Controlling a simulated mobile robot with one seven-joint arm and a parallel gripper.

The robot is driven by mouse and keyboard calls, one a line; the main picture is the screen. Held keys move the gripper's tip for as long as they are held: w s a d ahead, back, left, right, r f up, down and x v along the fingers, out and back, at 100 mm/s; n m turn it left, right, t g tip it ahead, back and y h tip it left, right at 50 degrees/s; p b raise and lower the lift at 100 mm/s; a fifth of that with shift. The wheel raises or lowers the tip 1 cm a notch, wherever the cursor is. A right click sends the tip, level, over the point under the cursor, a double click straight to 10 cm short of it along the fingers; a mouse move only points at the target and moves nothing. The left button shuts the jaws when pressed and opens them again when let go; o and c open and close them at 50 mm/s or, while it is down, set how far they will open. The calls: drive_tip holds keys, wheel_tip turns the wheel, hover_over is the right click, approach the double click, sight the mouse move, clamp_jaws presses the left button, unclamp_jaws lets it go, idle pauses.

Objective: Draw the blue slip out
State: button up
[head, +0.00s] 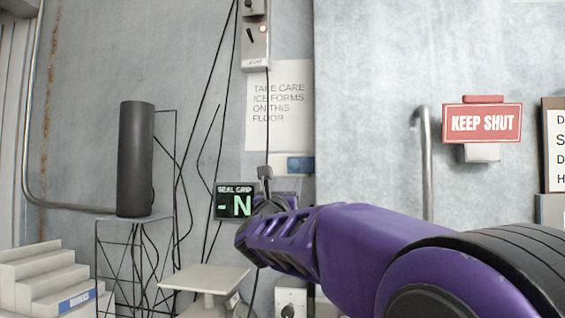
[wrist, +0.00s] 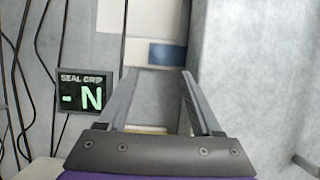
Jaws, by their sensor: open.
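The blue slip (head: 298,164) shows as a small blue strip on the wall, just below the white paper notice. A pale piece adjoins its left side. It also shows in the wrist view (wrist: 167,54), ahead of my gripper (wrist: 158,72) and between the directions of its two fingers. My gripper is open, with nothing visible between the fingers. The fingertips appear a little below the slip in the wrist view; I cannot tell the distance in depth. In the head view my purple arm reaches in from the right, and my gripper (head: 275,200) is partly hidden by it.
A SEAL GRIP display (head: 236,201) is left of my gripper. Dark cables (head: 190,140) hang on the wall. A black cylinder (head: 136,158) stands on a wire stand at left. A pale table (head: 205,279) is below.

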sight(293, 165)
drive_tip(key=p+x, duration=0.5)
drive_tip(key=x, duration=0.9)
drive_tip(key=shift+w, duration=0.1)
drive_tip(key=shift+c, duration=0.2)
clamp_jaws()
idle(0.7)
